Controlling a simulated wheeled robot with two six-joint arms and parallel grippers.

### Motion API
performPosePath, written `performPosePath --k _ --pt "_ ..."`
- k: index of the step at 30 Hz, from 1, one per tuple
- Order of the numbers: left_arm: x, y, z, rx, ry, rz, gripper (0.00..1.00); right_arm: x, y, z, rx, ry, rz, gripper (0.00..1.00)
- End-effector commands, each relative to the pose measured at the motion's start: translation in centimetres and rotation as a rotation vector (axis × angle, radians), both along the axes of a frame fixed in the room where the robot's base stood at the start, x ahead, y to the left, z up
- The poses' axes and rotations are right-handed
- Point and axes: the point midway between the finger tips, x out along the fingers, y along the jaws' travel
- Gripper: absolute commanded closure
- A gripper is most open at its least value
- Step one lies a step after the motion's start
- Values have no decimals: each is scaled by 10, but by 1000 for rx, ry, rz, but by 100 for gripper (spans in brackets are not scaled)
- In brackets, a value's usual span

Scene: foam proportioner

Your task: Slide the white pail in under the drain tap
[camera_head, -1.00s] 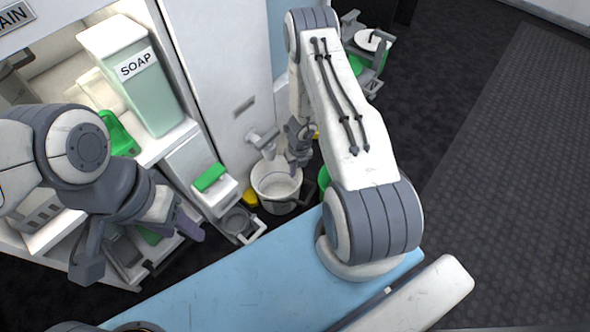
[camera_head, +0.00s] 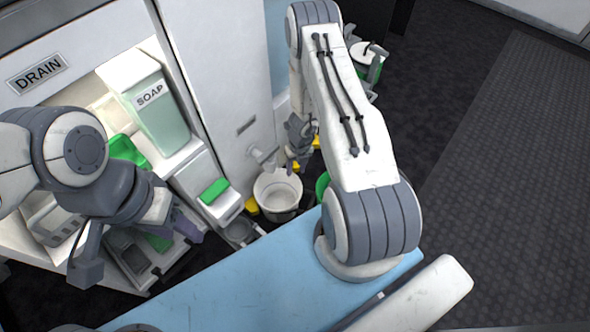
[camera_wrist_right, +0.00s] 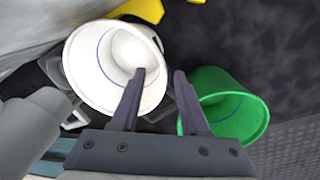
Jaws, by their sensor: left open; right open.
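The white pail (camera_head: 278,205) stands on the floor against the cabinet front, just below and right of the drain tap (camera_head: 262,158) in the head view. The tap's spout overlaps the pail's far rim; I cannot tell how far it reaches over the opening. My right gripper (camera_head: 300,150) is open and empty, above and right of the pail. In the right wrist view the pail (camera_wrist_right: 88,68) lies left of the open jaws (camera_wrist_right: 160,75), and one finger crosses in front of its rim. My left gripper (camera_head: 138,250) is open and empty, in front of the shelves at left.
A green pail (camera_wrist_right: 235,115) stands close on the right of the white one. Yellow pieces (camera_head: 252,205) lie by the cabinet. A soap container (camera_head: 155,110) and a DRAIN label (camera_head: 37,74) are at left. A blue surface (camera_head: 240,285) fills the foreground. Dark floor at right is clear.

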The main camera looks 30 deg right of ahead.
Motion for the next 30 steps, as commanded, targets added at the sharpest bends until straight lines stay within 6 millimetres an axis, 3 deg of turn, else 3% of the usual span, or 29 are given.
performPosePath --k 1,6,30 --pt "0 0 11 0 0 0 50 0 -1 13 0 0 1 55" --pt "0 0 20 0 0 0 50 0 -2 23 0 0 1 55" --pt "0 0 20 0 0 0 50 0 -1 24 0 0 4 55"
